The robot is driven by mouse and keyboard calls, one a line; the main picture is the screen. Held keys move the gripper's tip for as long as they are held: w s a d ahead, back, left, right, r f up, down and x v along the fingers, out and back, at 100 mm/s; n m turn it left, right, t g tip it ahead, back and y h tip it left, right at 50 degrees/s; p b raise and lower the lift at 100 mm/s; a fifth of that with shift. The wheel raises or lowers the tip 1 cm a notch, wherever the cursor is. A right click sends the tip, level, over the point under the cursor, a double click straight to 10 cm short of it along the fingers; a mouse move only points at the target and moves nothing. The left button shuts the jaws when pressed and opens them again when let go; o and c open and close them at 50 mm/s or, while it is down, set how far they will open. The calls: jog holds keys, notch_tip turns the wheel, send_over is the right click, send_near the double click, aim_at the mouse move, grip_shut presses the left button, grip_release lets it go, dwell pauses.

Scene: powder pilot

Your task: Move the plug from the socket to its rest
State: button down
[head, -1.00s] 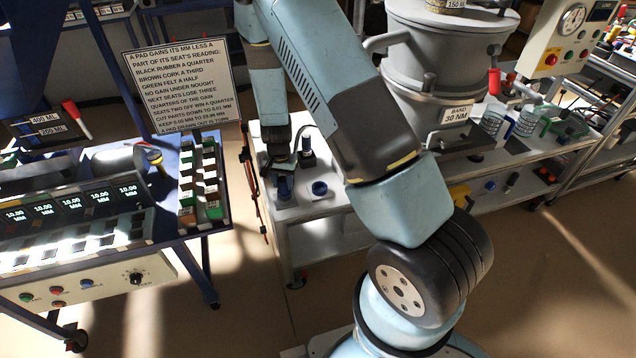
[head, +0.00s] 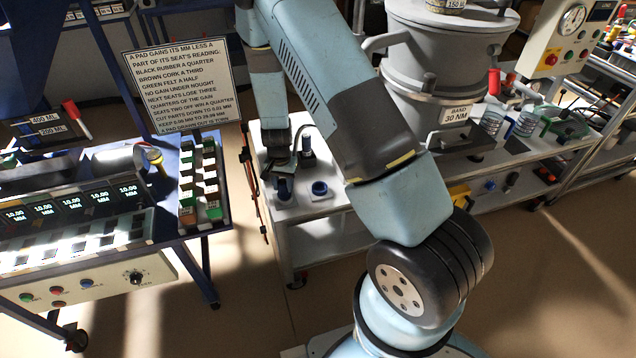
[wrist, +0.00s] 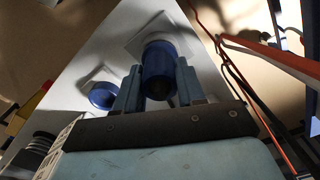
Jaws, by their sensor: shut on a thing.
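The blue plug (wrist: 159,68) is a round cylinder between the two fingers of my gripper (wrist: 158,92) in the wrist view. My gripper is shut on it. Beyond the plug is a pale square plate, and I cannot tell whether the plug touches it. In the head view the blue plug (head: 284,189) shows just under my gripper (head: 283,174), low over the white bench top. A separate blue ring (head: 319,188) sits on the bench to the right of it. The ring also shows in the wrist view (wrist: 102,95), left of the plug. No label tells socket from rest.
A dark upright fitting with a cable (head: 307,146) stands just behind my gripper. A large grey vessel (head: 440,70) stands on the bench at the right. A blue table with a pad rack (head: 213,214) and sign (head: 182,88) is at the left. Red and black lines run beside the bench edge.

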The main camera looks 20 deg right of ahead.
jog(key=shift+f, duration=0.2)
jog(key=c, duration=0.6)
grip_release()
jog(key=shift+c, duration=1.3)
jog(key=shift+r, duration=3.5)
